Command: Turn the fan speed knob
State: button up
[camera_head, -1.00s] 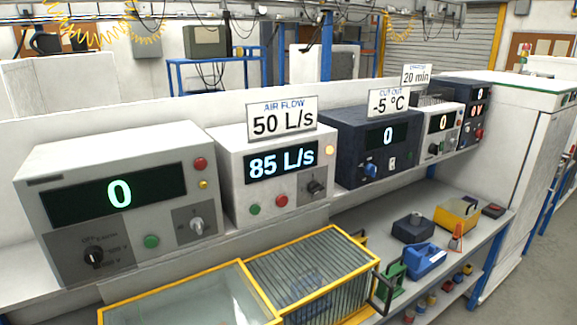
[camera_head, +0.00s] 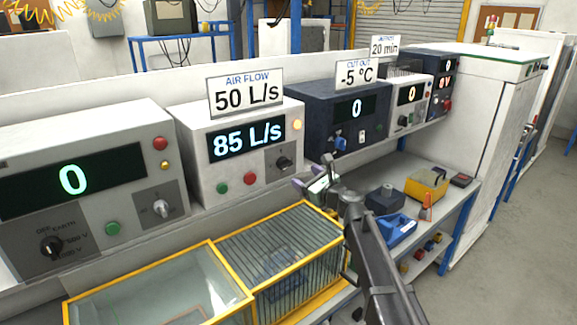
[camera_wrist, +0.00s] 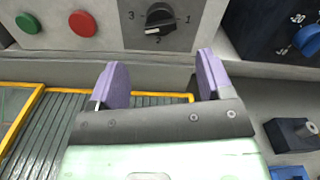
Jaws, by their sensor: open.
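The fan speed knob (camera_head: 284,162) is a dark knob on a grey plate at the right of the white box (camera_head: 198,171), whose display reads 85 L/s. A sign above it reads AIR FLOW 50 L/s (camera_head: 245,93). In the wrist view the knob (camera_wrist: 159,20) is at the top middle, with marks 1, 2 and 3 around it. My gripper (camera_wrist: 158,82) is open and empty, its two purple fingers below the knob in that view and apart from it. In the head view my gripper (camera_head: 318,177) is in front of the box, right of and below the knob.
A green button (camera_head: 222,188) and a red button (camera_head: 250,178) are left of the knob. A dark blue unit (camera_head: 316,108) with a blue knob (camera_head: 340,144) stands to the right. A yellow-framed grille case (camera_head: 285,245) lies below. A blue tool (camera_head: 398,228) is on the bench.

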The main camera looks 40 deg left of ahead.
aim_at(288, 165)
jog(key=x, duration=1)
jog(key=shift+w+a, duration=0.1)
jog(key=shift+a, duration=0.05)
jog(key=c, duration=0.9)
